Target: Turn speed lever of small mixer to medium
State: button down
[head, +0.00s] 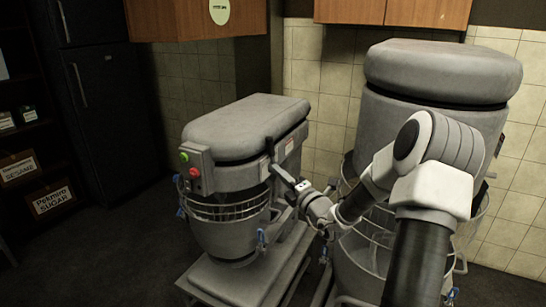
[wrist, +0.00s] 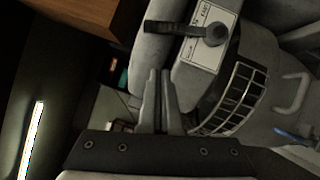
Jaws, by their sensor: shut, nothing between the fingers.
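The small mixer (head: 235,130) is grey, with a green and a red button on its front. Its speed lever (head: 270,146) is a dark handle on the side facing my arm. In the wrist view the lever (wrist: 180,28) reaches left from a round pivot, over a pale scale plate (wrist: 208,50). The scale's words are too small to read. My gripper (wrist: 158,74) is shut and empty, its fingertips just below the lever in the wrist picture and seemingly apart from it. In the head view my gripper (head: 277,172) is beside the mixer, just below the lever.
A larger mixer (head: 440,80) stands close on the right, partly behind my arm. The small mixer's bowl (head: 230,238) with its wire guard (head: 228,208) is below its head. Wooden cabinets (head: 195,18) hang above. Dark floor (head: 110,235) is clear at left.

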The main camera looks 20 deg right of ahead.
aim_at(273, 146)
jog(key=w, duration=0.2)
jog(key=w+r, duration=0.1)
jog(key=w, duration=0.4)
jog(key=shift+d+r+b, duration=0.2)
jog(key=shift+d+b, duration=0.1)
jog(key=shift+d, duration=0.1)
jog(key=shift+w+d+r, duration=0.2)
jog(key=shift+w+d, duration=0.2)
jog(key=shift+w, duration=0.1)
jog(key=shift+r, duration=0.1)
jog(key=p, duration=0.1)
jog(key=r+m+p, duration=0.1)
jog(key=p, duration=0.1)
jog(key=shift+w+d+g, duration=0.2)
jog(key=shift+d+g, duration=0.1)
jog(key=p, duration=0.2)
jog(key=d+m+p, duration=0.1)
jog(key=p, duration=0.1)
jog(key=shift+w+r+g, duration=0.25)
jog(key=shift+w+g, duration=0.05)
jog(key=shift+w, duration=0.1)
jog(key=shift+w+d+f+m+p, duration=0.1)
jog(key=shift+w+d+m+p, duration=0.1)
jog(key=shift+m+p, duration=0.5)
jog(key=shift+s+a+f, duration=0.1)
jog(key=shift+s, duration=0.05)
